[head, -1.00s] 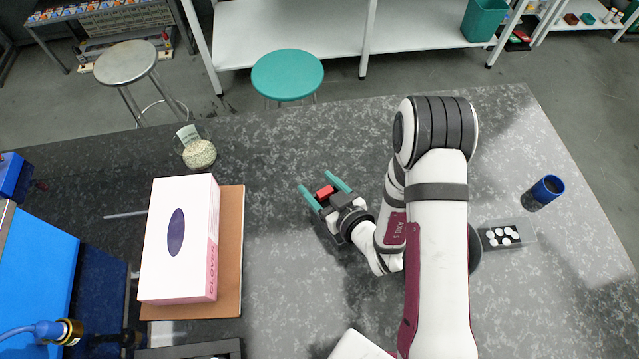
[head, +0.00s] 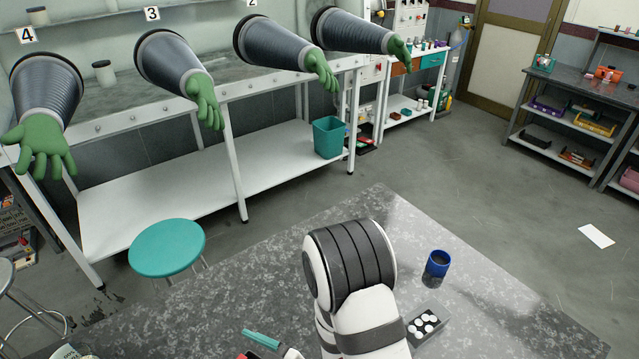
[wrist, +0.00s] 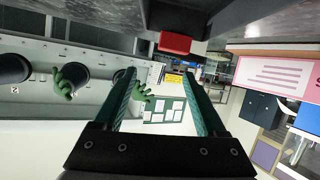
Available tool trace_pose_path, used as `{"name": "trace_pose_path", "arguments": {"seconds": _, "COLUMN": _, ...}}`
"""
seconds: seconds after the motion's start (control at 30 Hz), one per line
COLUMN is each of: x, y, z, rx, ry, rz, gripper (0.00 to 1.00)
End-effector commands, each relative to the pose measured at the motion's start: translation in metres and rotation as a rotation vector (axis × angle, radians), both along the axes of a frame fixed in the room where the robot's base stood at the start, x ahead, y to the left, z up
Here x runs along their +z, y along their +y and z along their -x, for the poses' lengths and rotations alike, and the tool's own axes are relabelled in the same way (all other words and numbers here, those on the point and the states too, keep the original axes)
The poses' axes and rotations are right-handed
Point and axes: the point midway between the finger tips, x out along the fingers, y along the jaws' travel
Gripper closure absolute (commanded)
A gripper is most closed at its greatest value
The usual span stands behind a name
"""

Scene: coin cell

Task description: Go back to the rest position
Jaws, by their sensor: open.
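My gripper (wrist: 160,72) is open in the wrist view, with its two teal fingers apart and nothing held between them. In the head view one teal finger (head: 262,339) shows low over the table at the bottom edge; the rest of the gripper is mostly cut off. A small red block (wrist: 175,43) shows beyond the fingertips in the wrist view. I cannot tell what it is attached to.
On the grey table (head: 480,300), a blue cup (head: 437,265) and a dark tray of white discs (head: 425,325) stand right of my arm. A pink and white box (wrist: 275,72) is at right in the wrist view. A teal stool (head: 167,247) stands beyond the table.

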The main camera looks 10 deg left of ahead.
Motion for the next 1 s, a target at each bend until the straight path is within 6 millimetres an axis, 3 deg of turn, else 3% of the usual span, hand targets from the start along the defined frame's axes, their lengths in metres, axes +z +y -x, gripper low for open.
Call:
{"name": "trace_pose_path", "arguments": {"seconds": 0.03, "x": 0.026, "y": 0.002, "z": -0.018, "rx": -0.017, "ry": -0.061, "rz": 0.025, "gripper": 0.26}}
{"name": "trace_pose_path", "arguments": {"seconds": 0.07, "x": 0.036, "y": -0.006, "z": -0.034, "rx": -0.067, "ry": -0.067, "rz": 0.069, "gripper": 0.26}}
{"name": "trace_pose_path", "arguments": {"seconds": 0.13, "x": 0.044, "y": -0.046, "z": -0.067, "rx": -0.244, "ry": 0.004, "rz": 0.181, "gripper": 0.26}}
{"name": "trace_pose_path", "arguments": {"seconds": 0.23, "x": 0.056, "y": -0.120, "z": -0.090, "rx": -0.537, "ry": 0.178, "rz": 0.319, "gripper": 0.26}}
{"name": "trace_pose_path", "arguments": {"seconds": 0.3, "x": 0.068, "y": -0.174, "z": -0.083, "rx": -0.745, "ry": 0.334, "rz": 0.384, "gripper": 0.26}}
{"name": "trace_pose_path", "arguments": {"seconds": 0.37, "x": 0.080, "y": -0.215, "z": -0.062, "rx": -0.912, "ry": 0.487, "rz": 0.418, "gripper": 0.26}}
{"name": "trace_pose_path", "arguments": {"seconds": 0.4, "x": 0.089, "y": -0.237, "z": -0.041, "rx": -1.016, "ry": 0.600, "rz": 0.427, "gripper": 0.26}}
{"name": "trace_pose_path", "arguments": {"seconds": 0.47, "x": 0.102, "y": -0.259, "z": -0.004, "rx": -1.153, "ry": 0.776, "rz": 0.423, "gripper": 0.26}}
{"name": "trace_pose_path", "arguments": {"seconds": 0.6, "x": 0.129, "y": -0.270, "z": 0.081, "rx": -1.348, "ry": 1.146, "rz": 0.362, "gripper": 0.26}}
{"name": "trace_pose_path", "arguments": {"seconds": 0.7, "x": 0.142, "y": -0.262, "z": 0.118, "rx": -1.399, "ry": 1.317, "rz": 0.318, "gripper": 0.26}}
{"name": "trace_pose_path", "arguments": {"seconds": 1.0, "x": 0.144, "y": -0.260, "z": 0.123, "rx": -1.405, "ry": 1.339, "rz": 0.311, "gripper": 0.26}}
